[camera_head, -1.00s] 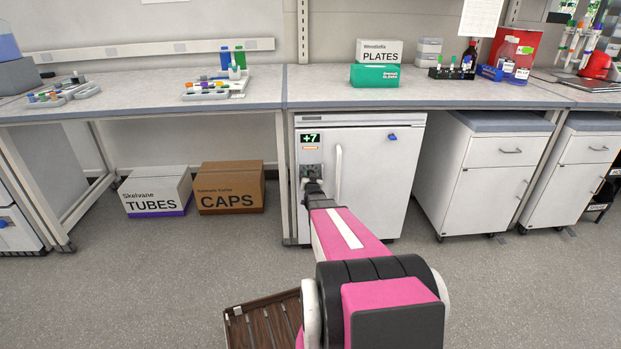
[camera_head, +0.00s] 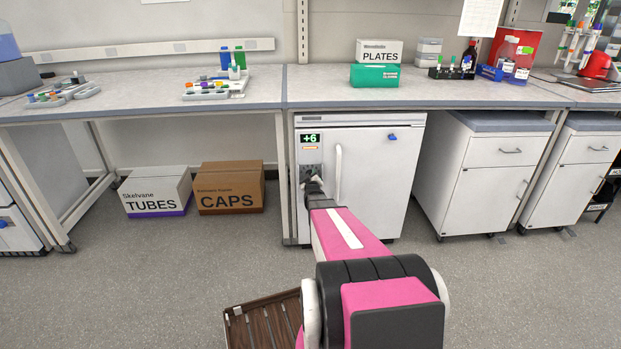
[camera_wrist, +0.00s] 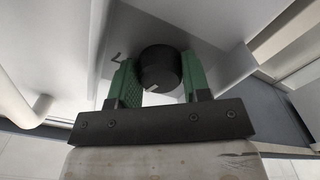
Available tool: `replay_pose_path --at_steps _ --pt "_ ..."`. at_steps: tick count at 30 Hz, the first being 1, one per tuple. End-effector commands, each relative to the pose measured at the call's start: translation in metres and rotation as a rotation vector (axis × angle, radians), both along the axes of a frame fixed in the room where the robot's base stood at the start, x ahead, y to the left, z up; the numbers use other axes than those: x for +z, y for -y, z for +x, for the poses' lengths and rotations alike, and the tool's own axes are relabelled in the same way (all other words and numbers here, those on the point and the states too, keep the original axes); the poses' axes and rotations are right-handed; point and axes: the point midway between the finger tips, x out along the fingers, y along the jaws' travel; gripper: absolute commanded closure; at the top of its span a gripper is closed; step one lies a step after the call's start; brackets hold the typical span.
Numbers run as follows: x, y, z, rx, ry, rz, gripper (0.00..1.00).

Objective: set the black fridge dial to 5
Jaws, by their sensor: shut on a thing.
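The white fridge (camera_head: 375,185) stands under the bench, its door shut. Its small display (camera_head: 310,138) reads +6 in green on black. The dial panel (camera_head: 311,171) is below the display, mostly covered by my gripper in the head view. In the wrist view the black dial (camera_wrist: 160,68) sits between the two green fingers of my gripper (camera_wrist: 158,82), which are shut on it. A pale pointer mark shows on the dial's lower edge. The dial's numbers cannot be read in either view.
The fridge's vertical door handle (camera_head: 338,172) is just right of the dial; it also shows at the left of the wrist view (camera_wrist: 28,108). A TUBES box (camera_head: 156,190) and a CAPS box (camera_head: 229,188) stand on the floor to the left.

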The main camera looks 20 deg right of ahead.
Motion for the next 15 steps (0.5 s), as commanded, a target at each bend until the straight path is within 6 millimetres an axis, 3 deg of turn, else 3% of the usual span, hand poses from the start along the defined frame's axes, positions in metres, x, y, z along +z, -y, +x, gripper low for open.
replay_pose_path --at_steps 15 --pt "-0.0002 -0.0001 -0.0001 0.000 -0.027 -0.089 0.80"
